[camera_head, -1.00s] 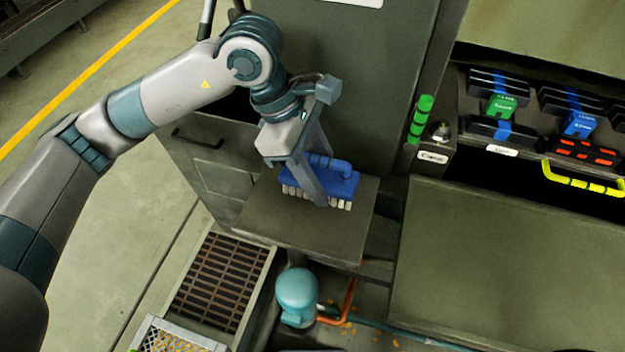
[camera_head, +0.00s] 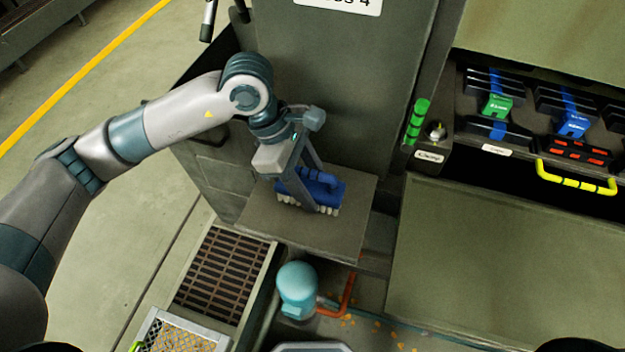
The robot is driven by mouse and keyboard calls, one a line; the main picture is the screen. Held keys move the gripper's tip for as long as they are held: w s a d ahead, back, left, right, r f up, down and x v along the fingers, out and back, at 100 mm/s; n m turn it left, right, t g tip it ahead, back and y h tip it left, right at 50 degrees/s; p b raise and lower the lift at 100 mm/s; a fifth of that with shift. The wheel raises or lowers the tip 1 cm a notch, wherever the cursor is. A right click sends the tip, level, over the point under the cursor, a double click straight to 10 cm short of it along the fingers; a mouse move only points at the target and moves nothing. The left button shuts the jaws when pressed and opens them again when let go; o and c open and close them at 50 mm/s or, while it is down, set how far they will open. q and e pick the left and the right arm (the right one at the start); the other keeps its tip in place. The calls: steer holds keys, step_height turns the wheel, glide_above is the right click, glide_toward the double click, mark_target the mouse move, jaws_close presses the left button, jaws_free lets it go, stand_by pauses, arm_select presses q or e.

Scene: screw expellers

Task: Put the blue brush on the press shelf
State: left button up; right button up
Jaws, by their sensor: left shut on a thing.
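The blue brush (camera_head: 329,193) has a blue body and handle with pale bristles pointing down. It is at the grey press shelf (camera_head: 270,232), over its back middle part. The bristles look very close to the shelf top; I cannot tell whether they touch it. My left gripper (camera_head: 309,195) reaches in from the left and is shut on the brush's handle, its fingers hiding part of the brush. My right gripper is not in view.
The tall grey press panel (camera_head: 335,80) stands right behind the shelf. A grated floor channel (camera_head: 225,278) and a teal motor-like unit (camera_head: 296,288) are below it.

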arm_select(q)
steer(key=shift+f, duration=0.2)
steer(key=shift+f, duration=0.1)
steer(key=o, duration=1.1)
